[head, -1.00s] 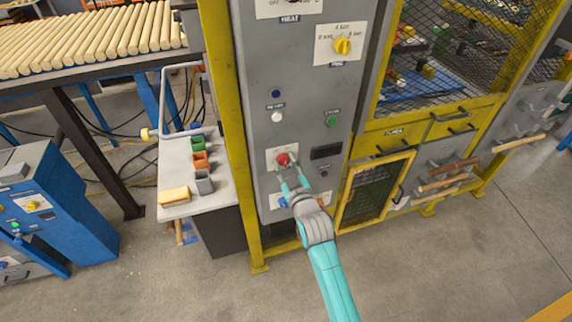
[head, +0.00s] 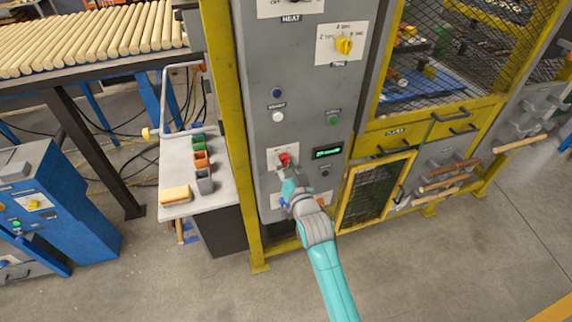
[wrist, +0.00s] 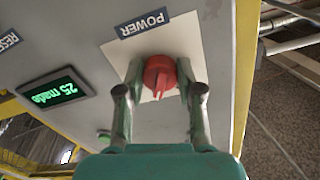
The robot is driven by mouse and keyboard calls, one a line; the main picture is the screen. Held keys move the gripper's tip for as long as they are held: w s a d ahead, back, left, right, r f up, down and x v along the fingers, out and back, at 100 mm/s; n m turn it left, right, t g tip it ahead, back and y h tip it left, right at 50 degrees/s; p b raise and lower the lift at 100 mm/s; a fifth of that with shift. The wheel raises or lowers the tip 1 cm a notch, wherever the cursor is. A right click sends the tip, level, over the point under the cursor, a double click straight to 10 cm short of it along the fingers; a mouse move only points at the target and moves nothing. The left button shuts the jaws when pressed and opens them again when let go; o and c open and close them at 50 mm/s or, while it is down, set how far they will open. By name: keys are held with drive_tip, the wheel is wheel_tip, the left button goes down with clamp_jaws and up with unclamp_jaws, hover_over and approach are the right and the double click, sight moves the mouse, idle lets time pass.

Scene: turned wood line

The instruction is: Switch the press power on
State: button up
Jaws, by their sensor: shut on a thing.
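The red power knob (head: 285,158) sits on a white plate (wrist: 188,52) on the grey press cabinet (head: 290,60). In the wrist view the knob (wrist: 159,72) lies between my two fingers, below the label POWER (wrist: 142,22). My gripper (head: 289,174) is shut on the knob, its fingers hiding part of the sides. The small display (head: 328,152) right of the knob is lit green. In the wrist view this display (wrist: 54,91) reads "25 made".
Above are a green button (head: 333,120), a white button (head: 278,116) and a yellow dial (head: 344,45). A side table (head: 222,192) with small coloured bins stands left. A yellow mesh door (head: 375,190) is at lower right. The floor in front is clear.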

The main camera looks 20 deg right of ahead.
idle(0.4)
drive_tip(key=o, duration=1.1)
drive_tip(key=shift+o, duration=0.2)
drive_tip(key=shift+s, duration=0.1)
drive_tip(key=s, duration=1.2)
drive_tip(key=s+f+n+g, duration=0.1)
drive_tip(key=s+f, duration=0.3)
drive_tip(key=s, duration=0.7)
drive_tip(key=s+f+n+g, duration=0.1)
drive_tip(key=s+f, duration=0.2)
drive_tip(key=s, duration=0.8)
drive_tip(key=s+r, duration=0.2)
drive_tip(key=s, duration=0.8)
drive_tip(key=s+r+n+g, duration=0.1)
drive_tip(key=s+r, duration=0.1)
drive_tip(key=s, duration=0.7)
drive_tip(key=shift+s+r, duration=0.2)
drive_tip(key=shift+s, duration=0.15)
